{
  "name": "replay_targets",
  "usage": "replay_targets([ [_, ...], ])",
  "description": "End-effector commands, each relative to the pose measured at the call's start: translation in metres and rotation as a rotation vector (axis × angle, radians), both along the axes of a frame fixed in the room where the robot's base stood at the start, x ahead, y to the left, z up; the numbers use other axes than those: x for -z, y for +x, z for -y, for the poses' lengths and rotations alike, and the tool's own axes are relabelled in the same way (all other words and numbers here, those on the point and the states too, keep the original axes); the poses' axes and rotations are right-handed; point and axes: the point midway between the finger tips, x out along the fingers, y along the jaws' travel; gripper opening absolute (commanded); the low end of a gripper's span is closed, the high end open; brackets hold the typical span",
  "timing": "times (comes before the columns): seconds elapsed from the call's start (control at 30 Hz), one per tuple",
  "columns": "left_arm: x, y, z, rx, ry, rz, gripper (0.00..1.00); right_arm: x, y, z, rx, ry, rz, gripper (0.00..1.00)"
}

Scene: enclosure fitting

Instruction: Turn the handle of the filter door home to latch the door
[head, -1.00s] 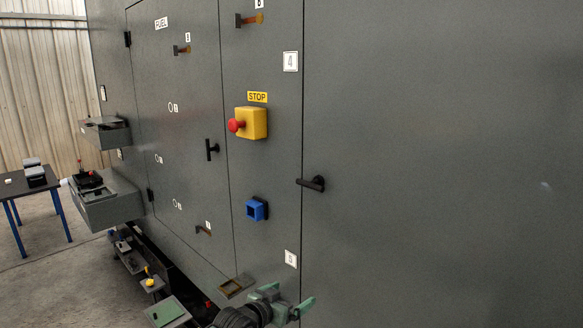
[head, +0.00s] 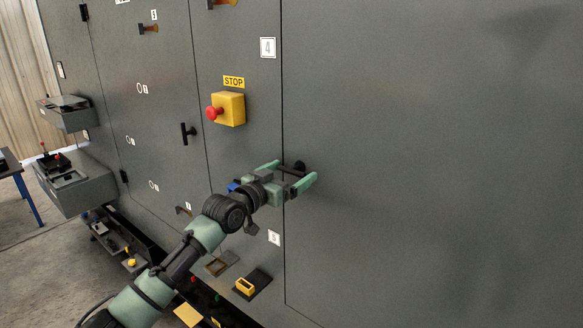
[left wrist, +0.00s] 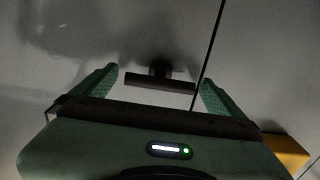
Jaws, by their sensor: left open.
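The black lever handle (head: 298,168) sits on the large plain grey door (head: 420,200) at the right, close to the door's left seam. Its bar lies roughly level, with its free end toward the seam. My left gripper (head: 289,174) is open at the handle, one finger on either side of the bar. In the left wrist view the handle (left wrist: 160,82) lies crosswise between the two spread fingertips (left wrist: 158,79), with a gap at each end. My right gripper is not in view.
A yellow box with a red stop button (head: 228,109) juts out up and left of my gripper. A blue part (head: 233,187) is partly hidden behind my left arm. A second, upright black handle (head: 186,133) is on the panel further left. Grey boxes (head: 75,185) project at far left.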

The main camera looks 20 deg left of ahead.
Motion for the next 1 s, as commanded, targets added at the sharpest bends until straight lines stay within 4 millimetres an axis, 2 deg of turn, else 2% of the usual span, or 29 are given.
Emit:
replay_targets([
  [0.1,-0.0011,0.0068,0.0024,-0.001,0.001,0.001,1.0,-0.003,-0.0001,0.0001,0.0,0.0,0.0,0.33],
  [0.37,0.0004,0.0082,0.0032,-0.001,0.001,0.001,1.0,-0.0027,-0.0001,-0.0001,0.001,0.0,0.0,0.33],
  [0.4,0.0004,0.0082,0.0032,-0.001,0.001,0.001,0.97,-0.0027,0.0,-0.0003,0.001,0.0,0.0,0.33],
  [0.57,0.0003,0.0081,0.0031,-0.001,0.001,0.001,0.53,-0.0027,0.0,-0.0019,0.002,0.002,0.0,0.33],
  [0.6,0.0004,0.0081,0.003,-0.001,0.001,0.0,0.5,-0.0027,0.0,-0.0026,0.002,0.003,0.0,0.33],
  [1.0,0.0002,0.0081,0.0029,-0.001,-0.084,-0.029,0.5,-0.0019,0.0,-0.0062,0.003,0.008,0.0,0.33],
])
